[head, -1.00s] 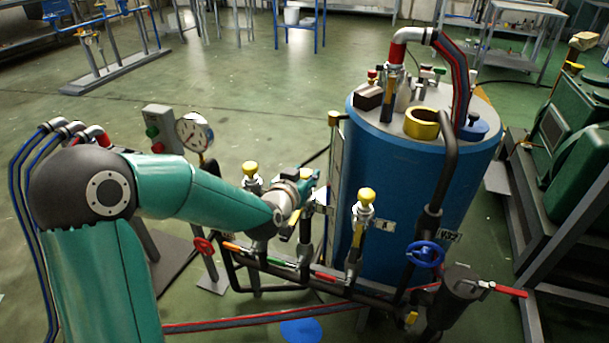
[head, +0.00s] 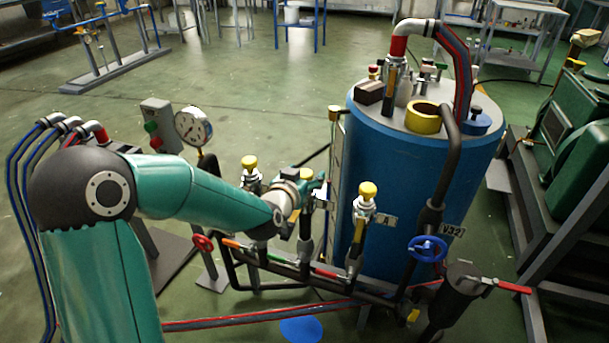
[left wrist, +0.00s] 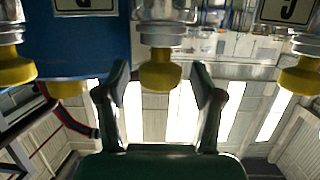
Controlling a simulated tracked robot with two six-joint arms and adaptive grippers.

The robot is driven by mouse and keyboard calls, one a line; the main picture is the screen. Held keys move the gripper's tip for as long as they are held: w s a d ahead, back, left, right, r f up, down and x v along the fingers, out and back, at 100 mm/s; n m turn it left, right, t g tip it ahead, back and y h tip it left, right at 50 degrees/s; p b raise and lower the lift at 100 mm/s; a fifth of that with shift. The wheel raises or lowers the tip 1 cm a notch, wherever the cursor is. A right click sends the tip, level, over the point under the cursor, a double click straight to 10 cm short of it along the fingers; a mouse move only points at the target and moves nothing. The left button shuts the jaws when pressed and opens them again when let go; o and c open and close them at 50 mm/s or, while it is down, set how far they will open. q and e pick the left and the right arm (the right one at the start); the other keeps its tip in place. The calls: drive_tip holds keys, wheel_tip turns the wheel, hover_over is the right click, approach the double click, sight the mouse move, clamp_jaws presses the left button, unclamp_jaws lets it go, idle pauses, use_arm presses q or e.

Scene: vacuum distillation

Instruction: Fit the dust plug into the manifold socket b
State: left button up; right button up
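Several yellow dust plugs top silver manifold sockets. In the head view one plug (head: 250,163) is left of my left gripper (head: 314,188) and another (head: 367,190) is right of it. A middle yellow plug (head: 306,174) shows at the gripper. In the left wrist view my left gripper (left wrist: 160,85) is open, its dark fingers on either side of the middle yellow plug (left wrist: 160,72) with visible gaps. That plug meets a silver fitting (left wrist: 160,35) with no clear gap. Which socket is b is not readable. My right gripper is not in view.
The blue tank (head: 392,215) stands close behind the manifold. A pressure gauge (head: 193,127) stands left, and a blue handwheel valve (head: 427,249) right. Neighbouring yellow plugs (left wrist: 12,68) (left wrist: 302,76) flank the gripper in the wrist view. Open green floor lies behind.

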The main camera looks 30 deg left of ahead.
use_arm(q)
drive_tip(key=v, duration=1.2)
idle(0.5)
